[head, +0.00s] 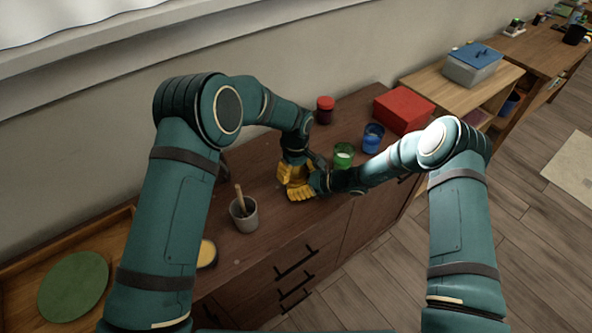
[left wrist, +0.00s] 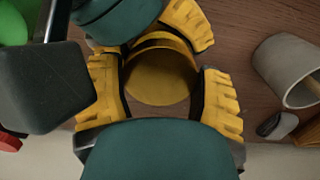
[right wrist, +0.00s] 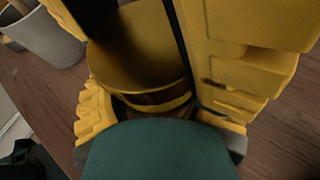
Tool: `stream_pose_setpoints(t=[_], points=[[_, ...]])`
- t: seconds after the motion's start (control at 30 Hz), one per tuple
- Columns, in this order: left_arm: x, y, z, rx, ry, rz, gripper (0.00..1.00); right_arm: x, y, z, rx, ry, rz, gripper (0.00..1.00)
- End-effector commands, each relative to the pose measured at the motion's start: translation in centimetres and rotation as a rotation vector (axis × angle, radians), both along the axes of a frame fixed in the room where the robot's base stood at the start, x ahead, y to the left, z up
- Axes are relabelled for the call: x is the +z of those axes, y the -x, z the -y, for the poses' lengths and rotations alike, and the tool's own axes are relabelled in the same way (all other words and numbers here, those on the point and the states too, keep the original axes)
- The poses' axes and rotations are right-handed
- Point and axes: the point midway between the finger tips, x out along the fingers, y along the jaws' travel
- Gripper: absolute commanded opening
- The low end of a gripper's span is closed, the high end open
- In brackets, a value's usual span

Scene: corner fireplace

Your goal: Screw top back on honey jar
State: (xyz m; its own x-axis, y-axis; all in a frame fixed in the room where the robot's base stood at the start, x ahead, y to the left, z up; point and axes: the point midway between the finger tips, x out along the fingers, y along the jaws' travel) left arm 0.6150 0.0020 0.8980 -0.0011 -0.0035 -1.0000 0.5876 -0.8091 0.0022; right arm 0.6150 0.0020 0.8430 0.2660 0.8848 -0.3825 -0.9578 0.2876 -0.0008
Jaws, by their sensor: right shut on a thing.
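The honey jar with its golden round top (left wrist: 160,75) is between my two grippers on the dark wooden cabinet. In the head view the yellow fingers hide it. My left gripper (head: 291,176) comes from above; its fingers are apart, on either side of the golden round top in the left wrist view. My right gripper (head: 306,187) comes from the right side and is shut on the jar. In the right wrist view the golden top (right wrist: 140,45) shows above a brown band (right wrist: 150,103) between the fingers. I cannot tell whether the top is seated or tilted.
A grey cup (head: 244,215) with a wooden stick stands left of the grippers. Behind are a dark red jar (head: 325,111), green glass (head: 343,158), blue glass (head: 373,138) and red box (head: 404,112). A yellow-topped round thing (head: 207,253) is partly hidden by my left arm.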

Motion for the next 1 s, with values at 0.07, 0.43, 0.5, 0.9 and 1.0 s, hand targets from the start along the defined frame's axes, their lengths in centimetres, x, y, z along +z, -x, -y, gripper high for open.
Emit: stream_pose_setpoints(t=[0.07,0.43,0.5,0.9,1.0], points=[[0.0,0.0,0.0,0.0,0.0,0.0,0.25,0.0,0.0,0.0,-0.001,0.0,0.0,0.0],[0.0,0.0,0.0,0.0,0.0,0.0,0.97,0.0,0.0,0.0,0.0,0.0,0.0,0.0],[0.1,0.0,0.0,0.0,0.0,0.0,0.97,0.0,0.0,0.0,0.0,0.0,0.0,0.0],[4.2,0.0,0.0,-0.001,0.0,0.001,0.97,0.0,0.0,0.0,0.0,0.0,0.0,0.0],[4.5,0.0,0.0,-0.001,0.0,-0.001,0.97,0.0,0.0,0.0,0.0,0.0,0.0,0.0]])
